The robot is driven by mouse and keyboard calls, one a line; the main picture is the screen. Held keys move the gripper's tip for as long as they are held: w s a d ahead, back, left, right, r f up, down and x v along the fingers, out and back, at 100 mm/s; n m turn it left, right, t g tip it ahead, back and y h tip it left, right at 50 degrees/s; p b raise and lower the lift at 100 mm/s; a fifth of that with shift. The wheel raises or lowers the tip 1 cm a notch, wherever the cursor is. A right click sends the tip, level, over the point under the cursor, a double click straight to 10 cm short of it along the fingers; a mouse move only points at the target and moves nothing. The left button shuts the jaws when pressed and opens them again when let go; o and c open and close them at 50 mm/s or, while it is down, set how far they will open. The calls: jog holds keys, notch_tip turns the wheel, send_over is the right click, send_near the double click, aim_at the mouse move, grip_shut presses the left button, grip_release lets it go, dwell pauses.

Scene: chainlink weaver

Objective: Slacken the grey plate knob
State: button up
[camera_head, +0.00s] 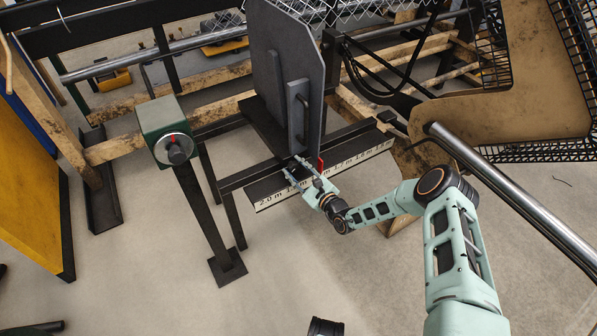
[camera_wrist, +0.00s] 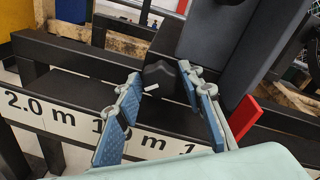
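The dark grey plate (camera_head: 286,62) stands upright on the black rail, with a bar handle on its face. In the wrist view its lower part (camera_wrist: 222,40) fills the upper right. A black knob (camera_wrist: 158,73) with a short white mark sits low beside the plate. My gripper (camera_head: 295,168) is at the rail by the plate's foot. In the wrist view my gripper (camera_wrist: 159,80) is open, with its blue-padded fingers on either side of the knob. Gaps show between fingers and knob; I cannot tell whether the tips touch it. In the head view the gripper hides the knob.
A white scale strip (camera_head: 272,201) with metre marks runs along the rail's front. A red pointer (camera_wrist: 243,116) stands right of my fingers. A green box with a dial (camera_head: 166,132) stands on a post at left. A steel tube (camera_head: 510,200) crosses at right. Bare floor lies in front.

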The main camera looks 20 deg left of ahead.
jog(key=v, duration=1.2)
jog(key=shift+o, duration=0.7)
